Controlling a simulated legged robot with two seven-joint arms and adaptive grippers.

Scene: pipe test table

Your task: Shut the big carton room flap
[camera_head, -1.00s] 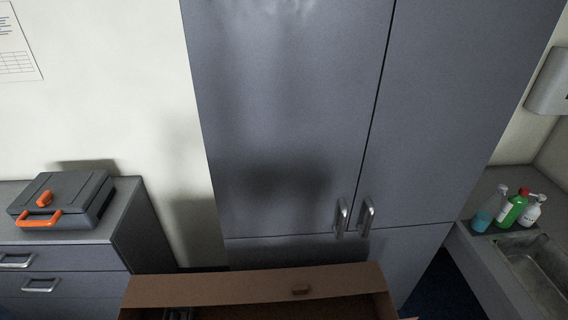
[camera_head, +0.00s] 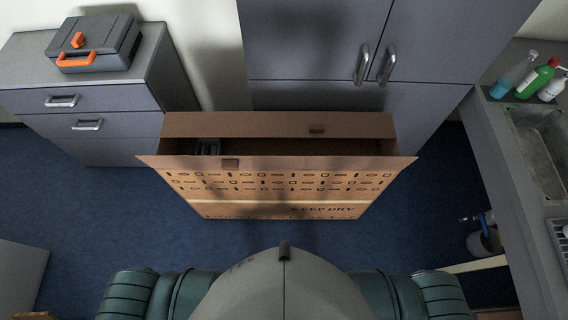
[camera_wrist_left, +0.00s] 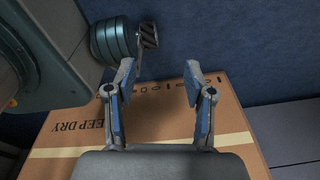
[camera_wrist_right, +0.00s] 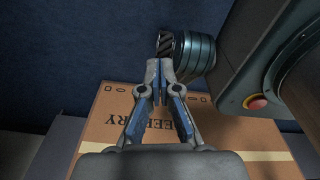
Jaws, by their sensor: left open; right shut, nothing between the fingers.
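The big brown carton (camera_head: 285,195) stands on the floor in front of the tall cabinet, its printed side reading KEEP DRY. Its top is open, with a dark interior. A far flap (camera_head: 250,125) stands up on the cabinet side. A near flap edge (camera_head: 320,164) runs along my side with a small brown tab; its exact tilt is hard to tell. The carton also shows in both wrist views, (camera_wrist_left: 75,130) and (camera_wrist_right: 105,130). My left gripper (camera_wrist_left: 158,75) is open and empty. My right gripper (camera_wrist_right: 160,75) is shut and empty. Neither shows in the head view.
A dark grey object (camera_head: 209,147) shows inside the carton. A drawer unit (camera_head: 110,100) with a grey case (camera_head: 95,42) stands left. The tall cabinet (camera_head: 310,40) is behind. A sink counter (camera_head: 500,150) with bottles is right. Blue floor (camera_head: 80,210) is free beside the carton.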

